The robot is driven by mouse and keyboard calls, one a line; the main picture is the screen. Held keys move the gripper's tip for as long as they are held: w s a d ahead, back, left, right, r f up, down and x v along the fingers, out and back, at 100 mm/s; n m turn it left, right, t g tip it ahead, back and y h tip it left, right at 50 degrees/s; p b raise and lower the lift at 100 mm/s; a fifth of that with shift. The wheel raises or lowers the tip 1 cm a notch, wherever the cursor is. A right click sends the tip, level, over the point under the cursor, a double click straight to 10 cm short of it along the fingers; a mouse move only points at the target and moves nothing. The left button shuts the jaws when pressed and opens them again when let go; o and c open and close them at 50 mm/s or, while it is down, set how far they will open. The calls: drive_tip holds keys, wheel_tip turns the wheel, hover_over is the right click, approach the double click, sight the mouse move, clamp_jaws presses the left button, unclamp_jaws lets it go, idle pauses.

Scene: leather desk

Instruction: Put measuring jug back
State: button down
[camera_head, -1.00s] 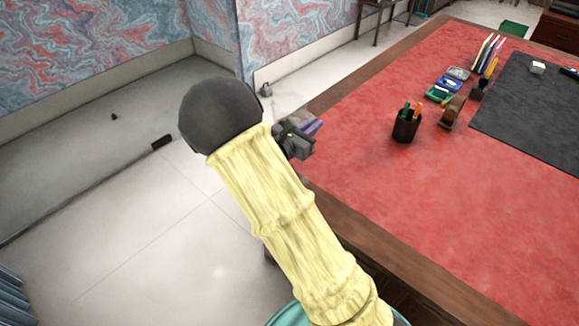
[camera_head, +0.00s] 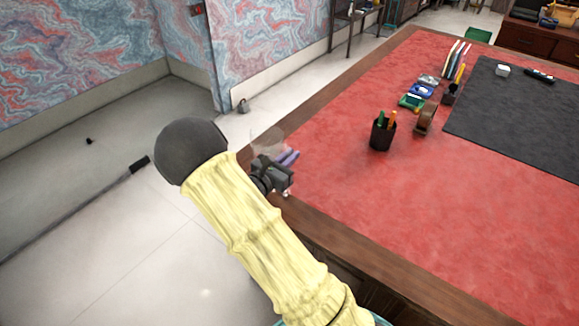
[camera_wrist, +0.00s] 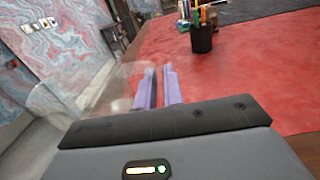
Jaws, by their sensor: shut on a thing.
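The measuring jug is clear and faint. In the head view the jug (camera_head: 266,142) shows beside the purple fingers of my gripper (camera_head: 289,157), at the desk's left edge. In the wrist view the jug (camera_wrist: 112,88) is a see-through shape left of the fingers of my gripper (camera_wrist: 159,86). The gripper is shut on the jug, but the exact contact and the jug's tilt are hard to make out. The red leather desk (camera_head: 330,190) lies beyond the gripper, to its right.
A dark pen cup (camera_head: 382,134) with pens stands on the desk. A tape dispenser (camera_head: 426,119), small coloured boxes (camera_head: 413,101) and a black desk mat (camera_head: 520,115) are further right. The near red leather is bare. Pale floor (camera_head: 90,240) lies left of the desk.

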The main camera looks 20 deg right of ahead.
drive_tip(key=shift+f, duration=1.8)
drive_tip(key=shift+f, duration=0.15)
drive_tip(key=c, duration=1.5)
unclamp_jaws()
drive_tip(key=shift+s+a, duration=0.1)
drive_tip(key=shift+a, duration=0.05)
drive_tip(key=v, duration=1.1)
drive_tip(key=shift+s+a+b, duration=0.2)
drive_tip(key=shift+a+b, duration=0.1)
drive_tip(key=shift+b, duration=0.1)
